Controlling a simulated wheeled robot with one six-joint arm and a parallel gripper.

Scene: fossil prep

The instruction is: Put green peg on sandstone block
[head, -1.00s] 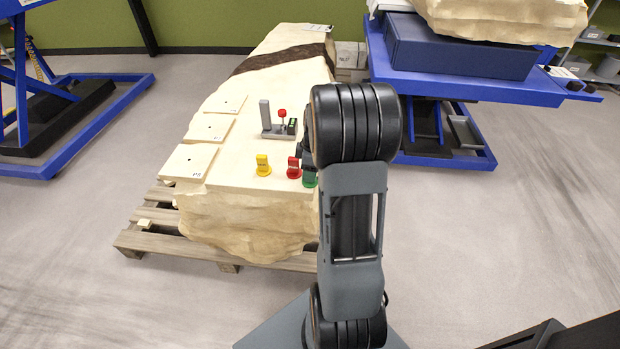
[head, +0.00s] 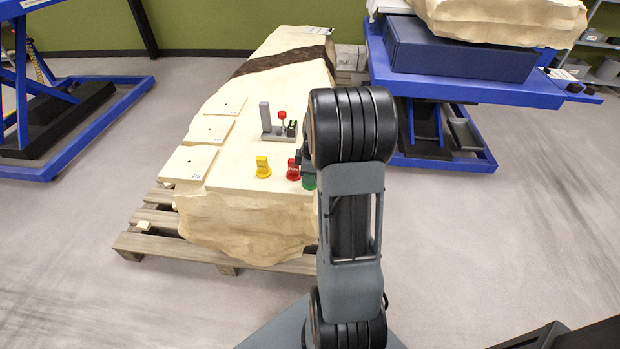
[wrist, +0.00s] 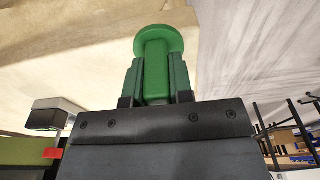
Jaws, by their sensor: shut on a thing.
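The green peg (wrist: 158,42) is between the fingers of my gripper (wrist: 157,85) in the wrist view, with its round flange outward. My gripper is shut on it. In the head view the green peg (head: 309,182) shows only in part beside my arm, at the near right edge of the sandstone block (head: 235,180). My gripper is mostly hidden there behind my arm. The peg is at or very near the block's top; I cannot tell whether it touches.
A red peg (head: 293,171) stands just left of the green peg, and a yellow peg (head: 263,168) further left. A grey fixture (head: 279,130) stands behind them. Flat pale plates (head: 188,163) lie along the block's left side. A wooden pallet (head: 160,245) is underneath.

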